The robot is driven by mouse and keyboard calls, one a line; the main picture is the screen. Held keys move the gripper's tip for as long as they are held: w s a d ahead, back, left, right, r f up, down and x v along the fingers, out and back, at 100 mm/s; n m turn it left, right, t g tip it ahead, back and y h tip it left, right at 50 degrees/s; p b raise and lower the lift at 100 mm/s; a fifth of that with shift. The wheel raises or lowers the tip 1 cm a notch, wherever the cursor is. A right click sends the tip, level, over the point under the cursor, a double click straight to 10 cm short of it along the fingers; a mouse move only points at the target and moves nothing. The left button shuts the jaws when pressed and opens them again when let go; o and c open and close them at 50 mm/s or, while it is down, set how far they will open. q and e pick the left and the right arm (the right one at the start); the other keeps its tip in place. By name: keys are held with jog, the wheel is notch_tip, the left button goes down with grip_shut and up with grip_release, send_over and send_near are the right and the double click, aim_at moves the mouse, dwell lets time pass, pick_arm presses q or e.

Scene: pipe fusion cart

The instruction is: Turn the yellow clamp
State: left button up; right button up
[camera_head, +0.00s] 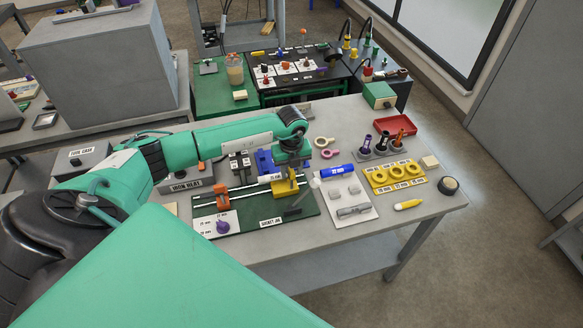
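The yellow clamp (286,188) stands at the right part of the green socket jig board (250,216) on the table. My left arm reaches in from the left, and its wrist bends down over the clamp. My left gripper (291,168) points downward at the top of the yellow clamp. Its fingers are small and dark here, and I cannot tell whether they touch or grip the clamp. The gripper hides part of the clamp's top. My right gripper is not in view.
An orange clamp (222,197) and a purple knob (222,227) are on the board's left part. A blue block (265,162) stands behind. To the right are a blue tube (337,171), a white mat (345,200) with grey parts, and a yellow ring tray (417,184).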

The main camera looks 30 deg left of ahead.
pick_arm(q)
jog(key=shift+c, duration=0.3)
grip_shut()
